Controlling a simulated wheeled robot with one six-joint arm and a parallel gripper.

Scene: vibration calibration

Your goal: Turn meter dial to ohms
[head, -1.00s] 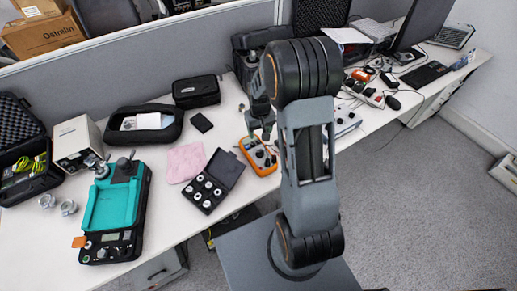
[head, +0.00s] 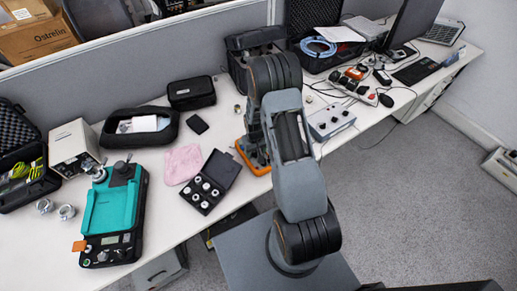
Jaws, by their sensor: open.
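The orange meter (head: 258,168) lies on the white desk, right of the black case of round weights. My arm now covers most of it, and only its lower orange rim and part of its left edge show. Its dial is hidden. My gripper is behind my arm links at or above the meter, and its fingertips cannot be made out. I cannot tell whether it touches the dial.
A black case (head: 222,166) with several round weights sits close left of the meter, beside a pink cloth (head: 183,163). A grey control box (head: 331,121) stands to the right. A teal-topped device (head: 113,207) is at the left. Bare desk (head: 226,135) shows behind the case.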

